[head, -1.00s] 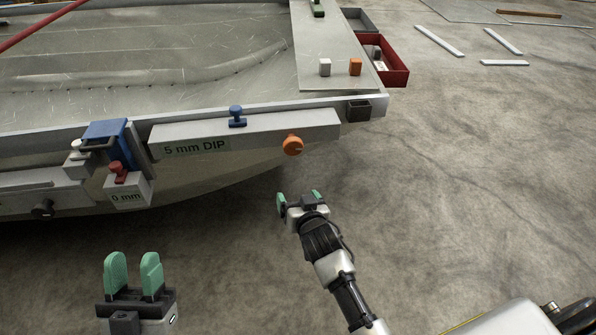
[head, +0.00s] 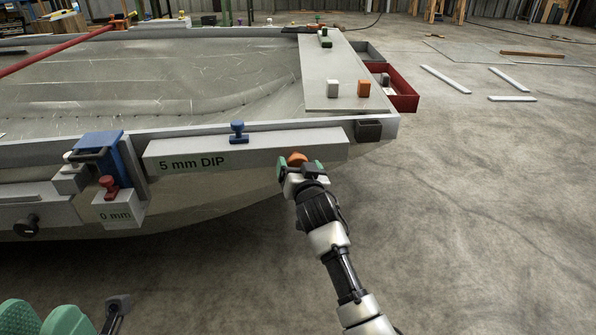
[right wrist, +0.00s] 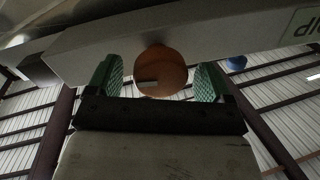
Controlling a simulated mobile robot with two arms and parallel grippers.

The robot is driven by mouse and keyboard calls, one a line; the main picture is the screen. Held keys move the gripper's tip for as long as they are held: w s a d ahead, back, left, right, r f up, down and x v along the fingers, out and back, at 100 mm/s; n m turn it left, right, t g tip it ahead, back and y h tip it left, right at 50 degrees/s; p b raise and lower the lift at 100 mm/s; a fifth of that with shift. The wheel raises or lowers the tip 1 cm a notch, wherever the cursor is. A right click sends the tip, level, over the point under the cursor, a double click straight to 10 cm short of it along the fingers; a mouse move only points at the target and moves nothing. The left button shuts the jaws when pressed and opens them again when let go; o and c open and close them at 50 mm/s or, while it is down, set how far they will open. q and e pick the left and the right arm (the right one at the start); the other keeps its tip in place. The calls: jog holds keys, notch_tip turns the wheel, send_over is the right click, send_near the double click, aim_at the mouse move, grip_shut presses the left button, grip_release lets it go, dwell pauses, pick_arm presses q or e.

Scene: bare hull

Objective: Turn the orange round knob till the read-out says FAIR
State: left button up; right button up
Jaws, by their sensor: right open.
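The orange round knob (head: 297,158) is on the front face of the long grey bar at the hull's edge. In the right wrist view the knob (right wrist: 165,70) shows a pale mark and lies between my two green fingers. My right gripper (head: 301,168) is open around it, with a narrow gap at each side. The read-out (head: 196,162) on the bar's left part says 5 mm DIP. My left gripper (head: 46,318) is at the bottom left, cut by the picture's edge, with its fingertips apart and empty.
A blue knob (head: 237,131) stands on the bar. A blue clamp (head: 100,150) and a red knob (head: 108,187) above a 0 mm label are to the left. A dark bracket (head: 368,130) is at the hull's corner.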

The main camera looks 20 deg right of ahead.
jog(key=shift+w, duration=0.45)
